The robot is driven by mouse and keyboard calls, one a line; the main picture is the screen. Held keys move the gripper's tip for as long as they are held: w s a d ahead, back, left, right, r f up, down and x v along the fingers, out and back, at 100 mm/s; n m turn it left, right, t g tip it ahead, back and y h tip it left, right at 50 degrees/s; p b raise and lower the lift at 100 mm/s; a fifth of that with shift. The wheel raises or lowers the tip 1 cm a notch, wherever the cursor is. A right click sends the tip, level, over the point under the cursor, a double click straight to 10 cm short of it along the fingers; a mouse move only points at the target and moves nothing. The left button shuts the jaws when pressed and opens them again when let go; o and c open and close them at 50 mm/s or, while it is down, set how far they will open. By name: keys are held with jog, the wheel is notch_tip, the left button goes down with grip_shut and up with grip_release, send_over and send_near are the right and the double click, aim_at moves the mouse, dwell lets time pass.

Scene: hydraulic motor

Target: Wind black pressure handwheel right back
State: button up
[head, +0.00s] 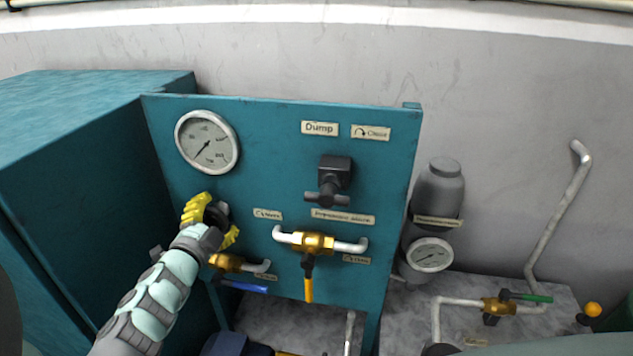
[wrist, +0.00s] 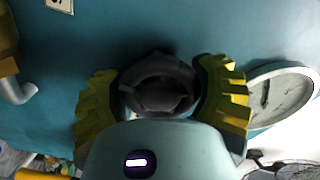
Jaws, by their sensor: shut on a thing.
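The black pressure handwheel (wrist: 158,84) sits on the teal panel (head: 270,140), between the two yellow fingers of my gripper (wrist: 160,95) in the wrist view. The fingers press on its two opposite sides. In the head view, my gripper (head: 212,222) is at the panel's left side, below the large round gauge (head: 207,141). There the dark handwheel (head: 216,214) shows only partly, with my fingers and wrist hiding the rest.
A black T-handle valve (head: 333,180) is right of my gripper under the Dump label (head: 320,128). Brass valves with a yellow lever (head: 309,288) and a blue lever (head: 245,286) are close below. A grey cylinder (head: 437,190) and a second gauge (head: 430,254) stand right of the panel.

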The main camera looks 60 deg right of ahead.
jog(key=shift+s+n, duration=0.1)
jog(key=shift+n, duration=0.4)
jog(key=o, duration=1.2)
jog(key=v, duration=1.2)
